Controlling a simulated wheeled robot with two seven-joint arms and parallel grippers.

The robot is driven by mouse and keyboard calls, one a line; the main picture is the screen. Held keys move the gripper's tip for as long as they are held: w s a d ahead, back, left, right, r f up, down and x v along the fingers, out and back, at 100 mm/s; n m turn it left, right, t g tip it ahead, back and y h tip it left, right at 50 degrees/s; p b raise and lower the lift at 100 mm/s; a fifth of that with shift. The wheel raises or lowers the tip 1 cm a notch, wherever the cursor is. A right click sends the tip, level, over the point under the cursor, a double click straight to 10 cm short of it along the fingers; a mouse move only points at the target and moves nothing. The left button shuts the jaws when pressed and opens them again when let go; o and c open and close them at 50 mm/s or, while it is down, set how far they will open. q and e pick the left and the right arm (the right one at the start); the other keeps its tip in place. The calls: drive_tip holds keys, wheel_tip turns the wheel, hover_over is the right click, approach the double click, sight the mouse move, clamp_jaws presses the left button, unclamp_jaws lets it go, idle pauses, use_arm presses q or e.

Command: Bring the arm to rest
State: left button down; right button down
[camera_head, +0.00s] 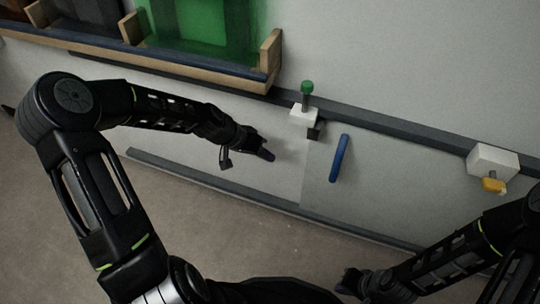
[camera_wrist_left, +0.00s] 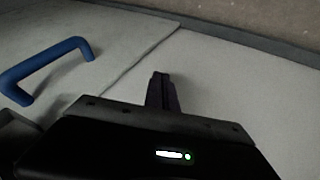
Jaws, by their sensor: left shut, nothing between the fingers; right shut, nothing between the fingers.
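My left arm reaches in from the left in the head view. Its gripper (camera_head: 268,155) is in front of the pale wall panel, left of a blue handle (camera_head: 339,158), and is shut and empty. In the left wrist view the shut fingers (camera_wrist_left: 162,78) point at the pale panel, with the blue handle (camera_wrist_left: 45,68) to their left and apart from them. My right gripper (camera_head: 346,281) is low at the bottom of the head view, apart from the panel. It is shut and empty.
A white block with a green-topped lever (camera_head: 307,88) sits on the dark rail above the blue handle. A white box (camera_head: 492,160) with a yellow part (camera_head: 493,186) is at right. A wooden shelf (camera_head: 200,72) with a green item is at upper left. The brown floor (camera_head: 240,240) is clear.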

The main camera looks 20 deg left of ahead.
idle(0.4)
use_arm(q)
drive_tip(key=s+d+f+n+y, duration=0.1)
drive_tip(key=s+d+f+n, duration=0.15)
drive_tip(key=f, duration=0.25)
drive_tip(key=s+d+f+n, duration=0.1)
drive_tip(key=s+f+n, duration=0.2)
drive_tip(key=s+f, duration=0.1)
drive_tip(key=s+d+f+m+g, duration=0.1)
drive_tip(key=s+d+f+g, duration=0.1)
drive_tip(key=s+d+f, duration=0.5)
drive_tip(key=s+d+f+m+g, duration=0.15)
drive_tip(key=s+d, duration=0.25)
drive_tip(key=s, duration=0.6)
wheel_tip(320, 180, up, 29)
drive_tip(key=s+d+p, duration=0.1)
drive_tip(key=p, duration=2.6)
drive_tip(key=shift+s+d+f+p, duration=0.2)
drive_tip(key=shift+s+d+p, duration=0.1)
drive_tip(key=shift+p, duration=0.1)
drive_tip(key=shift+g, duration=0.25)
